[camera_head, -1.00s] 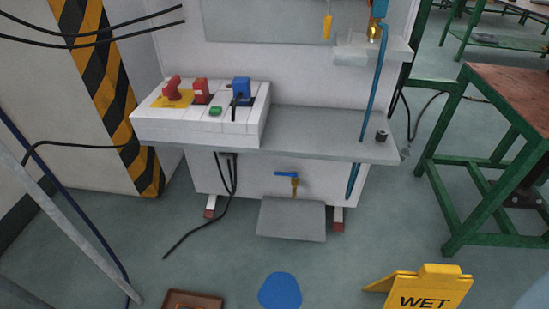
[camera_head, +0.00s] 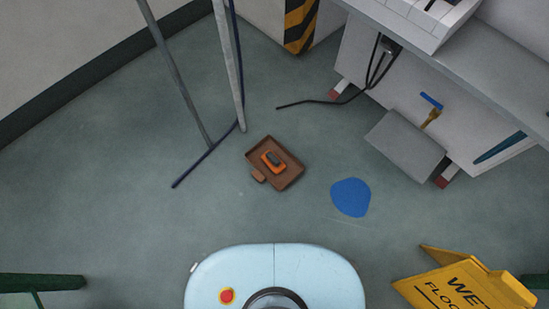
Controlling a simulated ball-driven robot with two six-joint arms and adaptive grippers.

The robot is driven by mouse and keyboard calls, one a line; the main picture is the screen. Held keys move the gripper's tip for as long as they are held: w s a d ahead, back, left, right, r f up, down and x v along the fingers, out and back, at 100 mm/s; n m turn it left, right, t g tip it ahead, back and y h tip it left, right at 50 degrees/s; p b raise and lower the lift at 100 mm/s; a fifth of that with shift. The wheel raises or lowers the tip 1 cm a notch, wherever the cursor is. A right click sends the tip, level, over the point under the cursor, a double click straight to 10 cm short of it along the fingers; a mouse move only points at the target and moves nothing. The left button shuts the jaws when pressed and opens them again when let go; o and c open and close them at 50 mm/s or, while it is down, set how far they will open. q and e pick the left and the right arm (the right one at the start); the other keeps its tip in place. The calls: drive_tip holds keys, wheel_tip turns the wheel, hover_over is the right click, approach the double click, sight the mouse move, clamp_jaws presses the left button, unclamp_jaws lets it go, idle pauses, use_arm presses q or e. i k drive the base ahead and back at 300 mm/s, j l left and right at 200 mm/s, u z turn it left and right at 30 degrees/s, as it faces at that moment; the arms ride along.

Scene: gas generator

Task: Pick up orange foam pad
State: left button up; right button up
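In the head view, a small orange pad (camera_head: 268,167) lies in a shallow brown tray (camera_head: 259,146) on the floor. A dark block (camera_head: 274,158) sits on top of the orange pad and hides part of it. I cannot tell what the orange piece is made of. Neither of my grippers shows in the head view.
A blue patch (camera_head: 351,198) is on the floor right of the tray. A yellow wet-floor sign (camera_head: 462,284) stands at lower right. A white cabinet (camera_head: 385,85) with a grey plate (camera_head: 405,144) is at upper right. Metal poles (camera_head: 228,65) stand behind the tray.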

sight(272, 160)
drive_tip(key=i+j+z, duration=0.25)
drive_tip(key=z, duration=0.2)
drive_tip(key=i+j+z, duration=0.15)
drive_tip(key=z, duration=0.3)
drive_tip(key=j, duration=0.1)
